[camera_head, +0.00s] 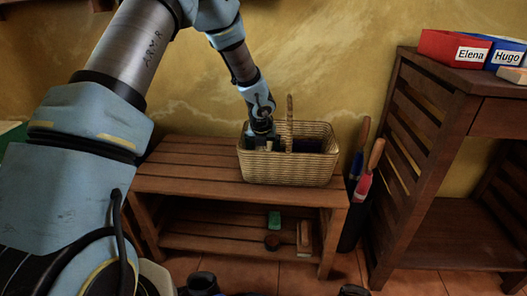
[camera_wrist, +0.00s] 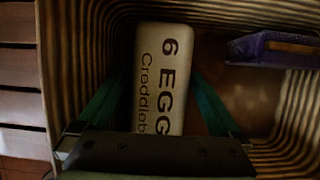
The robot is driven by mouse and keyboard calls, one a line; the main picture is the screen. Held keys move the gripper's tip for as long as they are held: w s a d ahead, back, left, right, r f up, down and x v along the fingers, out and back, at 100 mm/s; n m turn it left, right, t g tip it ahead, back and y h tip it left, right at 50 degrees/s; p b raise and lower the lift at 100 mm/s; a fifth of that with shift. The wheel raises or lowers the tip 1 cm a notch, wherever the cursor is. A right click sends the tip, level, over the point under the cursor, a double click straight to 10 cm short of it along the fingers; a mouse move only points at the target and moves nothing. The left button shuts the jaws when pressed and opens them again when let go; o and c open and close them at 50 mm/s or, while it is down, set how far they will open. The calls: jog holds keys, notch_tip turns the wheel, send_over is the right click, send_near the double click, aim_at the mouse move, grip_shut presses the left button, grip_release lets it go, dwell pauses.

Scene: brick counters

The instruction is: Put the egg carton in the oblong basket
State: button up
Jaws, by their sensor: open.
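The oblong basket (camera_head: 300,171) is woven, tan and has a tall handle. It stands on the slatted wooden bench in the head view, and its ribbed wall (camera_wrist: 80,60) surrounds the wrist view. The egg carton (camera_wrist: 160,60), pale with dark "6 EGG" lettering, lies inside the basket, near its left wall in the wrist view. My gripper (camera_head: 262,140) reaches down into the left part of the basket. In the wrist view its green fingers (camera_wrist: 158,88) are open, one on each side of the carton. Its near end is hidden behind my gripper's palm.
A purple box (camera_wrist: 272,48) sits in the basket, right of the carton. The bench's slats (camera_head: 185,170) are bare left of the basket. Tools with red and blue handles (camera_head: 364,175) stand right of the bench, beside a wooden shelf unit (camera_head: 425,140).

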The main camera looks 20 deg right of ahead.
jog(key=p+v, duration=0.4)
jog(key=v, duration=0.6)
jog(key=shift+s+r, duration=0.25)
jog(key=shift+r, duration=0.1)
